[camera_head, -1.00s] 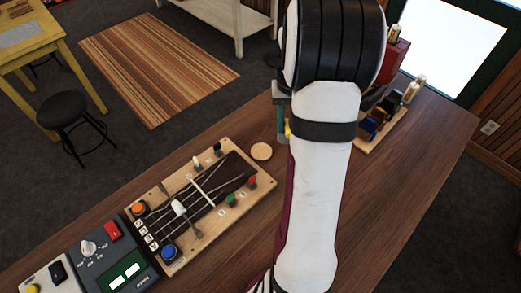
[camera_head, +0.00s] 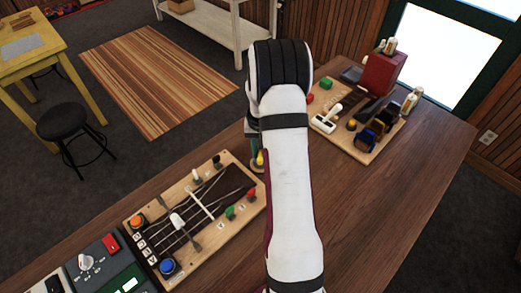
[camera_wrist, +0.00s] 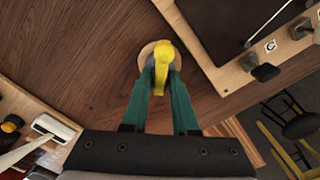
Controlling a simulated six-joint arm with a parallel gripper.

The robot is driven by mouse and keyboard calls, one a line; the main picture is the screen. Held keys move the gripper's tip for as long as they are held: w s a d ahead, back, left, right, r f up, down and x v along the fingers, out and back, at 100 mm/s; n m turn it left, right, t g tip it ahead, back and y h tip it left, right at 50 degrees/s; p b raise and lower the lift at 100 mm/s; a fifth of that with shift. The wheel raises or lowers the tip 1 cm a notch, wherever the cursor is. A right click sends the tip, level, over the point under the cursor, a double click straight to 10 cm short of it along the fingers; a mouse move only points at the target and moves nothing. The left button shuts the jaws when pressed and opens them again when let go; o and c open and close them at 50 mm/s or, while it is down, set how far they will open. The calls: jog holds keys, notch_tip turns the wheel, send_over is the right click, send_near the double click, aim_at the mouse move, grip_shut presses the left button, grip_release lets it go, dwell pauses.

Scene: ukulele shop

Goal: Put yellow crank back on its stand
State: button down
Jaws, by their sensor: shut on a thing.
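My gripper (camera_wrist: 161,78) has teal fingers shut on the yellow crank (camera_wrist: 163,58). In the wrist view the crank lies over a round pale wooden disc (camera_wrist: 146,52), which appears to be its stand. I cannot tell whether the crank touches the disc or is held above it. In the head view my arm hides much of the gripper (camera_head: 254,148); a bit of the yellow crank (camera_head: 260,158) shows left of the arm, close to the right edge of the stringed board. The disc is mostly hidden there.
The stringed wooden board (camera_head: 176,211) with knobs and buttons stands left of the gripper. A wooden tray (camera_head: 362,157) with a white-handled tool (camera_head: 326,119), blue blocks and a red box (camera_head: 382,72) stands to the right. The wooden tabletop (camera_head: 350,215) between is mostly clear.

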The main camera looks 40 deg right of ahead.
jog(key=shift+f, duration=0.1)
jog(key=c, duration=0.7)
grip_release()
notch_tip(320, 180, up, 12)
jog(key=r, duration=0.1)
jog(key=s+a+r+n, duration=0.1)
jog(key=s+a+r, duration=0.15)
jog(key=a, duration=0.55)
jog(key=s+a+r+n, duration=0.15)
jog(key=a+r, duration=0.25)
jog(key=a, duration=0.4)
jog(key=shift+n+y, duration=0.45)
jog(key=shift+y, duration=0.45)
jog(key=s+a, duration=0.4)
jog(key=s, duration=0.1)
jog(key=s+a+f, duration=0.1)
jog(key=s+a, duration=0.4)
jog(key=s, duration=0.1)
jog(key=s+a, duration=0.5)
jog(key=s, duration=0.1)
jog(key=shift+s+f, duration=0.1)
jog(key=shift+f, duration=0.15)
